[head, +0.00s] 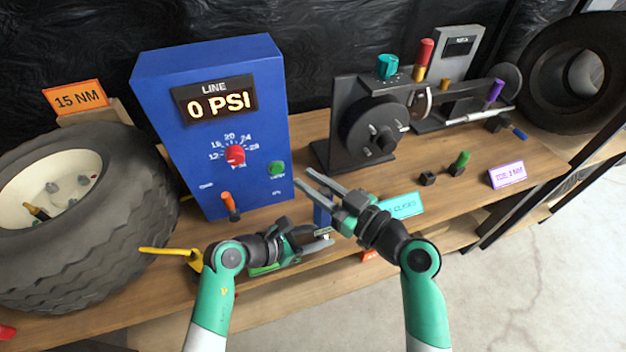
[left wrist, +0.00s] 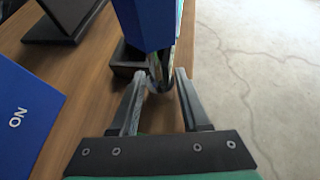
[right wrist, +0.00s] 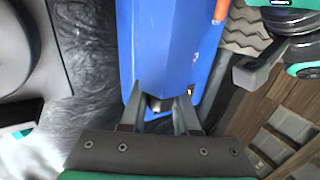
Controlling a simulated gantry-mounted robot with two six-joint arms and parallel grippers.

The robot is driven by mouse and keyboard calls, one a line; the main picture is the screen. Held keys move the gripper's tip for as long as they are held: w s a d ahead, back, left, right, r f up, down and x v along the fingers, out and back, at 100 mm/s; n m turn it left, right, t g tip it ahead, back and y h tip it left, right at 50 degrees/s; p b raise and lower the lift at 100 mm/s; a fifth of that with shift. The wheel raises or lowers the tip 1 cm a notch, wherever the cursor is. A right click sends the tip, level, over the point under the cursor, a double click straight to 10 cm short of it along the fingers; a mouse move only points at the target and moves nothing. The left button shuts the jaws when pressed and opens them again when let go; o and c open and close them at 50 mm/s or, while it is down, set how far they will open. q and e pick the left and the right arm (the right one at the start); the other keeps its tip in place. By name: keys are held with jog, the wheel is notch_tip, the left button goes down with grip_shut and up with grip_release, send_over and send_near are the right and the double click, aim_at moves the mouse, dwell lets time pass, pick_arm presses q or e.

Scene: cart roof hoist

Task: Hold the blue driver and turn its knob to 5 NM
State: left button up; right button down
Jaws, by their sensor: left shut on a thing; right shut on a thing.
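The blue driver (head: 321,216) stands roughly upright between my two grippers, mostly covered by them in the head view. My right gripper (head: 311,184) is shut on its upper end; the right wrist view shows a small metal piece (right wrist: 160,103) between the fingertips, below a blue faceted shape. My left gripper (head: 324,240) is shut at its lower end, where the left wrist view shows the blue body (left wrist: 148,22) and a dark, shiny round knob (left wrist: 160,75) between the fingers. A pale marked band shows near the knob, but its setting is too small to read.
A blue box (head: 160,130) reading 0 PSI stands behind, with an orange-handled tool (head: 230,207) before it. A tyre (head: 95,250) lies left. A black disc device (head: 365,125) stands right of the box. A teal sign (head: 405,206) is beside my right gripper. The right tabletop has small loose parts.

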jog(key=shift+f, duration=0.25)
jog(key=c, duration=0.7)
grip_release()
jog(key=shift+o, duration=0.3)
jog(key=shift+r, duration=0.15)
jog(key=shift+m+t+h, duration=0.3)
jog(key=shift+t, duration=0.1)
